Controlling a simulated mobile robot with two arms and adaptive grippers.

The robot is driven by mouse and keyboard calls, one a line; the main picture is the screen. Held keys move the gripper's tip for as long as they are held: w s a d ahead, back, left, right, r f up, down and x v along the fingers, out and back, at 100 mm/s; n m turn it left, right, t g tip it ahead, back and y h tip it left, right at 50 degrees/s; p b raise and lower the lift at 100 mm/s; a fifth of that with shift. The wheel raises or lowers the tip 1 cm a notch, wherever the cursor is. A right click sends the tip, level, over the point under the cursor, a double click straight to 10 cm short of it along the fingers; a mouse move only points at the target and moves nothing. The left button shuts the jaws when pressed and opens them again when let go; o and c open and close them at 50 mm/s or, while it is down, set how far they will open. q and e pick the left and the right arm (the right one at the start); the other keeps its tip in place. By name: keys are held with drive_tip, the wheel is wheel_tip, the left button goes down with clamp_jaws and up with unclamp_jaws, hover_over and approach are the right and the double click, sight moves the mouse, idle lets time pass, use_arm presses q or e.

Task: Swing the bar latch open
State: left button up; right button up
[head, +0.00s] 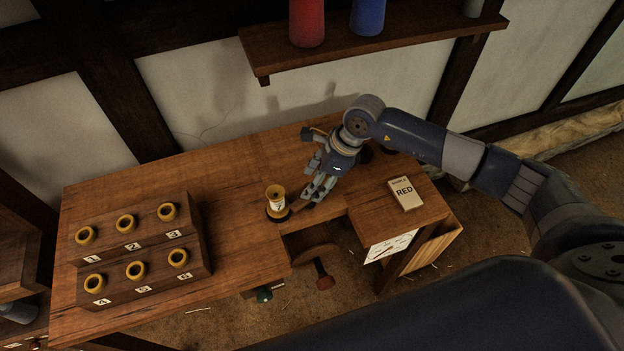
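I cannot single out the bar latch for certain. A reddish-brown wooden handle (325,281) hangs below the notch in the front edge of the workbench (235,215), under a curved wooden piece (308,254). My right gripper (311,180) reaches in from the right, low over the bench and behind the notch. Its grey fingers are spread apart with nothing visible between them. It is just right of a small yellow spool-shaped piece (276,194) on a dark round base, apart from the handle. My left gripper is out of view.
A stepped wooden block (140,250) with several numbered yellow rings stands on the left. A card reading RED (405,194) lies on the right. A wall shelf (365,45) holds red (307,22) and blue (367,16) cones.

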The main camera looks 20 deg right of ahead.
drive_tip(key=shift+x, duration=1.1)
drive_tip(key=c, duration=1)
drive_tip(key=shift+w+f+b, duration=0.1)
drive_tip(key=shift+f+b, duration=0.05)
drive_tip(key=shift+b, duration=0.15)
drive_tip(key=shift+c, duration=0.2)
drive_tip(key=n+g+b, duration=0.1)
drive_tip(key=n+b, duration=0.2)
drive_tip(key=b, duration=0.2)
drive_tip(key=n+g+b, duration=0.1)
drive_tip(key=n+b, duration=0.2)
drive_tip(key=b, duration=0.3)
drive_tip(key=n+g+b, duration=0.1)
drive_tip(key=n+b, duration=0.3)
drive_tip(key=b, duration=0.2)
drive_tip(key=shift+w+f+g, duration=0.1)
drive_tip(key=shift+w+g, duration=0.15)
drive_tip(key=shift+g, duration=0.15)
drive_tip(key=shift+r+n+g+h+b, duration=0.3)
drive_tip(key=shift+n+b, duration=0.7)
drive_tip(key=shift+b, duration=0.25)
drive_tip(key=o, duration=1)
drive_tip(key=shift+o, duration=0.2)
